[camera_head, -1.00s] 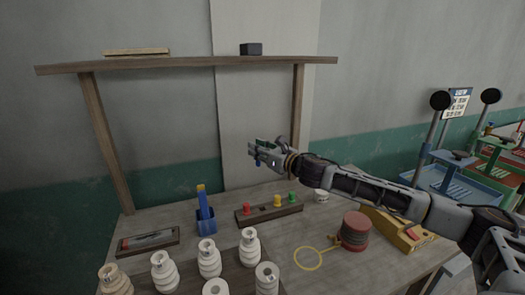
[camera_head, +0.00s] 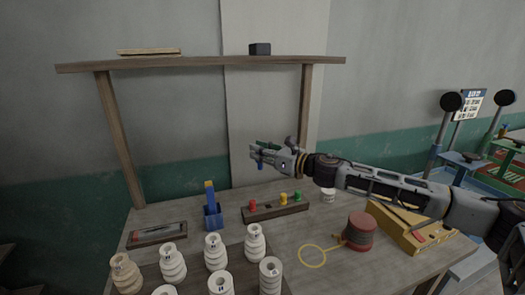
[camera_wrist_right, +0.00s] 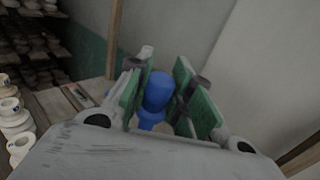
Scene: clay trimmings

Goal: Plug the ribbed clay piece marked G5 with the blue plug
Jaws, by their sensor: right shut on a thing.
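My right gripper (camera_head: 262,157) is shut on the blue plug, held in the air above and behind the plug rack. In the right wrist view the blue plug (camera_wrist_right: 158,92) sits between the green finger pads of the gripper (camera_wrist_right: 165,95). Several pale ribbed clay pieces stand upright at the table's front left, among them one at the back right (camera_head: 254,242), one beside it (camera_head: 215,252) and one at the far left (camera_head: 125,273). Small dark marks show on some, too small to read, so I cannot tell which is G5. My left gripper is not in view.
The wooden rack (camera_head: 246,216) holds red, yellow and green plugs, with a dark empty spot between red and yellow. A shelf (camera_head: 210,67) spans above.

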